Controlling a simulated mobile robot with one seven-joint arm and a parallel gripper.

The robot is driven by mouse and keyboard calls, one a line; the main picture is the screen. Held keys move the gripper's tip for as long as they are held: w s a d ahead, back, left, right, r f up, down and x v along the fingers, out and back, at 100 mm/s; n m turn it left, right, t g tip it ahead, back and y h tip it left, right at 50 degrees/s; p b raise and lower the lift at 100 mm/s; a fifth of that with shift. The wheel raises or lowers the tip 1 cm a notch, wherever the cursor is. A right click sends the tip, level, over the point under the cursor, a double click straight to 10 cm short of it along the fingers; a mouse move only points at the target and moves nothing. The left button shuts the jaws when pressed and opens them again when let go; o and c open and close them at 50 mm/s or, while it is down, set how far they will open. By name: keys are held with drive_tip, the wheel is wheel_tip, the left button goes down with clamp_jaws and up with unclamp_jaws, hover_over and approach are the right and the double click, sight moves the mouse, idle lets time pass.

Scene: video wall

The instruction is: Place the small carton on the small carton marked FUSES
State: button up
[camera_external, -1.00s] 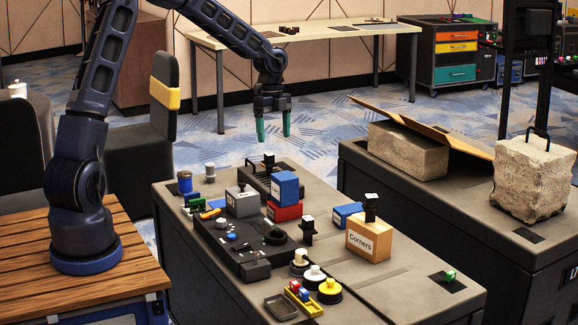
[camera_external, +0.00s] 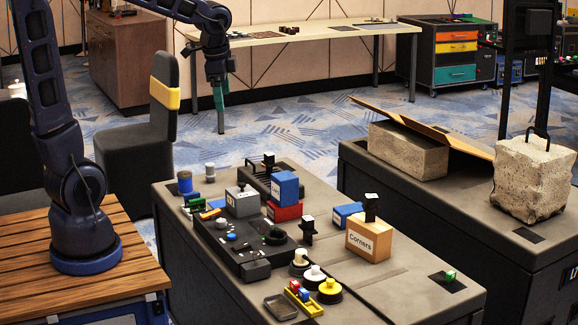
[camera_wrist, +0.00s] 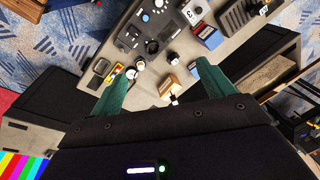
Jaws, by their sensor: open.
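No FUSES mark can be read on any box. A tan box lettered "Corners" (camera_external: 368,240) stands on the grey bench, with a small black item on top. A blue box (camera_external: 285,186) sits on a red box (camera_external: 284,211) near the bench's middle. Another small blue box (camera_external: 347,214) lies left of the tan one. My gripper (camera_external: 220,97) is open and empty, in the air beyond the bench's far left side. In the wrist view, the bench shows between and beyond my green fingers (camera_wrist: 162,70), with the tan box (camera_wrist: 168,86) among the items.
A black console (camera_external: 232,239) fills the bench's left side. Yellow and white round pieces (camera_external: 329,287) and a small yellow tray (camera_external: 303,299) stand at the front. A second bench at right holds a stone block (camera_external: 534,178). The bench's front right is mostly clear.

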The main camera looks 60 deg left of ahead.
drive_tip(key=s+d+r+n+t, duration=0.1)
drive_tip(key=s+n, duration=0.2)
drive_tip(key=s, duration=0.6)
drive_tip(key=s+d+r+n+t+h, duration=0.1)
drive_tip(key=s+d+n, duration=0.1)
drive_tip(key=s, duration=0.7)
drive_tip(key=shift+n+t, duration=0.4)
drive_tip(key=shift+n, duration=0.3)
